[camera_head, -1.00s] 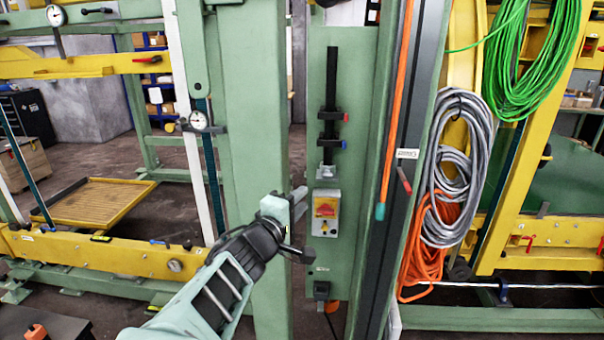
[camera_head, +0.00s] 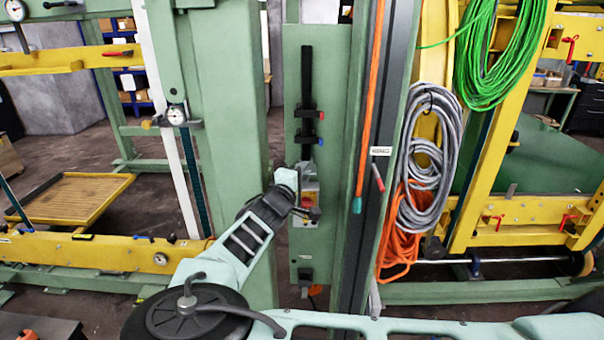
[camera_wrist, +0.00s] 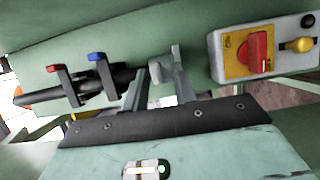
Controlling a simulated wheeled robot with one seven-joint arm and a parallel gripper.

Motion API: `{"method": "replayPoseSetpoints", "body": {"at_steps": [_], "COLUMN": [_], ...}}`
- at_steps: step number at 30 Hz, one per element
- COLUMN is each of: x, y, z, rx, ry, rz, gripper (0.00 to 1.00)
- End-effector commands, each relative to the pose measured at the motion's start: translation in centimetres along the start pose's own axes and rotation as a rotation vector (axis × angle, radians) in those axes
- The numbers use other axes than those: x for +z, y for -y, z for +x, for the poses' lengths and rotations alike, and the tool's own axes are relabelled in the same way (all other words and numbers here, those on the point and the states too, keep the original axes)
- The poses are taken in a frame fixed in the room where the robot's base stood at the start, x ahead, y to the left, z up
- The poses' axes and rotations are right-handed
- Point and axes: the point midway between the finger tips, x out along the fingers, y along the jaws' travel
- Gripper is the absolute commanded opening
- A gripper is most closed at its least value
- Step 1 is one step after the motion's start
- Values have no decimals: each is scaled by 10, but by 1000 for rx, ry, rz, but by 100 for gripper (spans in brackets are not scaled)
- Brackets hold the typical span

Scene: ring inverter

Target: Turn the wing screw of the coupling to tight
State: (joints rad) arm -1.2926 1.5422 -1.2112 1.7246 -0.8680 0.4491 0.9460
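A black vertical rod (camera_head: 306,75) is mounted on a green panel. It carries a red-tipped clamp piece (camera_head: 308,114) and a blue-tipped one (camera_head: 306,140). In the wrist view the red-tipped piece (camera_wrist: 57,90) and blue-tipped piece (camera_wrist: 100,70) show at left, and a grey knob-like fitting (camera_wrist: 156,72) sits at the rod's end. Which part is the wing screw, I cannot tell for sure. My gripper (camera_wrist: 158,58) is open, its two fingers apart on either side of the grey fitting in that view; contact is unclear. In the head view my gripper (camera_head: 290,178) partly hides the fitting.
A switch box with a red rotary switch (camera_wrist: 257,52) and a yellow knob is close to the right of my fingers. A green post (camera_head: 235,100) stands left of the panel. Orange and grey cables (camera_head: 425,150) hang at right.

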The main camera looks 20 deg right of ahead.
Motion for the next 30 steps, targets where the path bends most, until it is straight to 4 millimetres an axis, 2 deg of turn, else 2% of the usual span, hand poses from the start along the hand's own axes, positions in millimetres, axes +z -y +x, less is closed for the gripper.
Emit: {"method": "replayPoseSetpoints", "body": {"at_steps": [2, 3, 5, 19, 30], "x": [0, 0, 0, 0, 0], "y": [0, 0, 0, 2, 4], "z": [0, 0, 0, -1, -1], "rx": [0, 0, 0, -22, -128], "ry": [0, 0, 0, -1, 0], "rz": [0, 0, 0, 52, 308], "gripper": [27, 16, 0, 0, 0]}}
